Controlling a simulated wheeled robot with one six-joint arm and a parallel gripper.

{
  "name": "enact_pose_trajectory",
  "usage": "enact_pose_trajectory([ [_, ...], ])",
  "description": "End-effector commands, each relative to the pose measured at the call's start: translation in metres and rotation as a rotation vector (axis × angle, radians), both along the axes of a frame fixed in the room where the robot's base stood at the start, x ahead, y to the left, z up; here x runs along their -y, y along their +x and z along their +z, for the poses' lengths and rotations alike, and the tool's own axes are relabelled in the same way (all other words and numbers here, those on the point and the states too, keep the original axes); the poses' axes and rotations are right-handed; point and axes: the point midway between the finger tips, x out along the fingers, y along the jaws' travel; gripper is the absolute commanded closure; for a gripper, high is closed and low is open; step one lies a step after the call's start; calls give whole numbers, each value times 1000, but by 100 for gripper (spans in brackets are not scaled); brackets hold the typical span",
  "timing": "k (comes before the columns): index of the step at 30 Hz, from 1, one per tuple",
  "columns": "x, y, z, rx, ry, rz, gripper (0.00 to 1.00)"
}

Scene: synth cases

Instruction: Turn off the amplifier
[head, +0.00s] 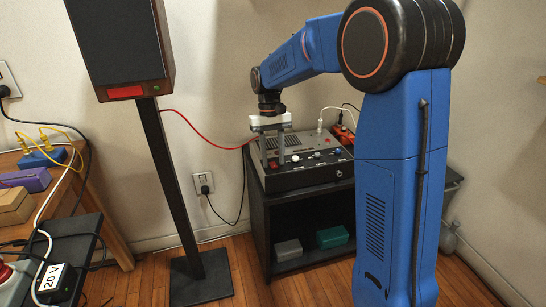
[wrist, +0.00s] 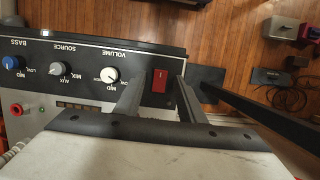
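The amplifier (head: 310,178) is a grey-topped box with a dark, sloped control panel, on top of a black cabinet. In the wrist view its panel (wrist: 88,45) appears upside down, with a white VOLUME knob (wrist: 111,75), a SOURCE knob (wrist: 56,69) and a blue BASS knob (wrist: 11,63). A red rocker switch (wrist: 160,80) sits at the panel's end beside VOLUME; I cannot tell its position. My gripper (head: 273,163) is over the left end of the amplifier, pointing down. It is open and empty. In the wrist view the switch shows between its fingers (wrist: 160,78); contact cannot be told.
The black cabinet (head: 258,220) holds a grey box (head: 288,250) and a green box (head: 332,237). A speaker (head: 118,45) on a black stand (head: 175,185) is to the left, with a red cable (head: 205,140). A cluttered wooden table (head: 112,232) is at far left.

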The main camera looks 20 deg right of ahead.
Motion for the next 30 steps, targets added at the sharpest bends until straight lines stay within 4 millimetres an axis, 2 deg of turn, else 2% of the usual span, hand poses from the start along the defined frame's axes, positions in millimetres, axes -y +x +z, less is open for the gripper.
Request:
enact_pose_trajectory([
  [5,0,2,6,1,0,0,64],
  [8,0,6,18,3,0,0,64],
  [24,0,33,120,3,0,0,64],
  [30,0,41,151,2,0,0,64],
])
